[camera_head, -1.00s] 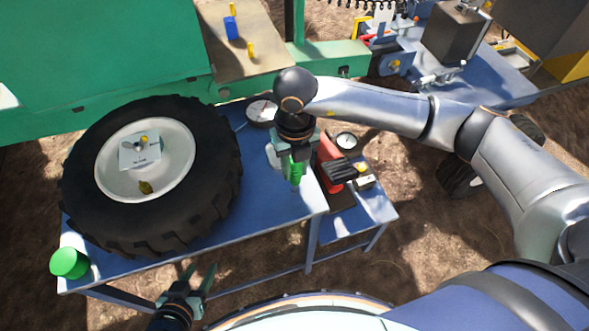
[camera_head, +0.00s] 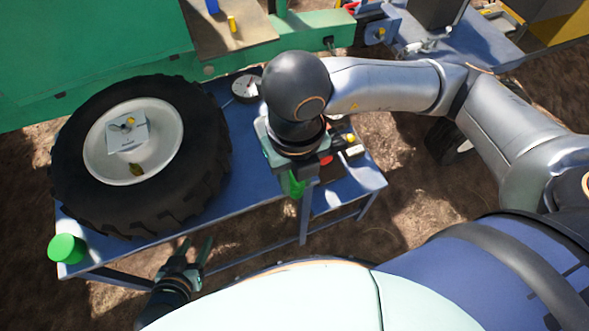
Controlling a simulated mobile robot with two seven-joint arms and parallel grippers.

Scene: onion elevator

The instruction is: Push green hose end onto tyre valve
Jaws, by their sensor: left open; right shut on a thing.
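The tyre (camera_head: 205,160) lies flat on the blue table with its white rim (camera_head: 165,150) facing up. A white card (camera_head: 128,138) with a small yellow and grey piece on it lies in the rim; I cannot make out the valve for certain. My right gripper (camera_head: 292,178) points down at the table's right end, shut on the green hose end (camera_head: 292,184), which is mostly hidden under the gripper and wrist. It is apart from the tyre. My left gripper (camera_head: 195,250) is open and empty, below the table's front edge.
A green cup-like cylinder (camera_head: 66,248) stands at the front left corner of the blue table (camera_head: 240,190). A round gauge (camera_head: 246,88) lies behind my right gripper. A lower shelf (camera_head: 365,183) with red and black items is at right. A green machine stands behind.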

